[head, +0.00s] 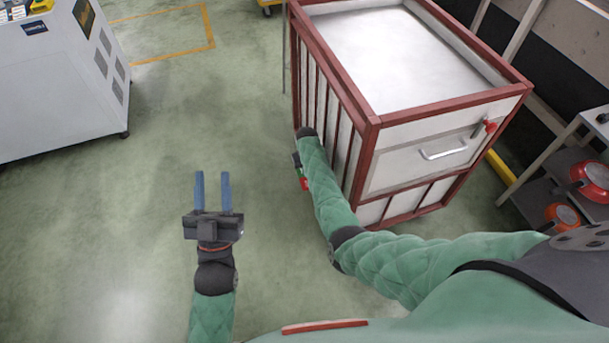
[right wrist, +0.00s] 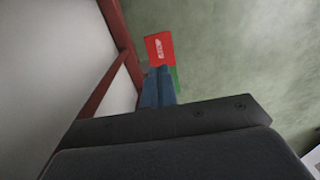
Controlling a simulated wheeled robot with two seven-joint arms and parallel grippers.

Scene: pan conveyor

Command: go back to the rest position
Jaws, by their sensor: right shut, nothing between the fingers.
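My left gripper (head: 212,175) points away over bare floor in the head view. Its two blue fingers are apart, with nothing between them. My right arm reaches forward along the left side of the red-framed white crate (head: 372,118). Its gripper is mostly hidden behind the wrist in that view. In the right wrist view my right gripper (right wrist: 158,72) has its blue fingers together, shut and empty, beside the crate's red post and pale panel. A small red piece (right wrist: 159,48) with a white label shows at the fingertips, with green beside it; how it is supported is unclear.
A white machine cabinet (head: 60,85) stands at the upper left. A grey shelf (head: 550,160) with red and orange round items is at the right. A yellow bar (head: 500,167) lies near the crate. The green floor (head: 160,170) between the cabinet and crate is clear.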

